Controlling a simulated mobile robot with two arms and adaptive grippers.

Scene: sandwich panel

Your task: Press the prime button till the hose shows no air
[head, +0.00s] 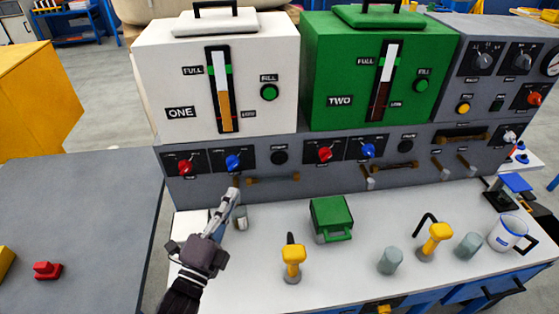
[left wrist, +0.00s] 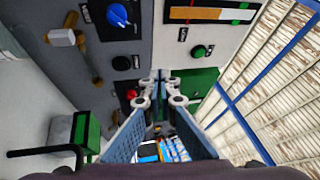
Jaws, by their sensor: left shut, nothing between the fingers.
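In the head view my left gripper (head: 233,194) is shut and empty, in front of the panel's left part, below the blue knob (head: 233,161). In the left wrist view its fingers (left wrist: 160,80) meet with nothing between them. A round black button (head: 279,158) sits right of the blue knob; it also shows in the left wrist view (left wrist: 121,62), apart from the fingers. Its label is too small to read, so I cannot tell if it is the prime button. A brownish hose (head: 272,179) runs below it; air inside cannot be told. My right gripper is out of view.
The white tank ONE (head: 180,75) and green tank TWO (head: 330,70) stand above the panel. A grey cup (head: 240,220) is close to my left gripper. A green box (head: 328,215), yellow-handled tools (head: 292,258) and another cup (head: 390,262) stand on the white counter.

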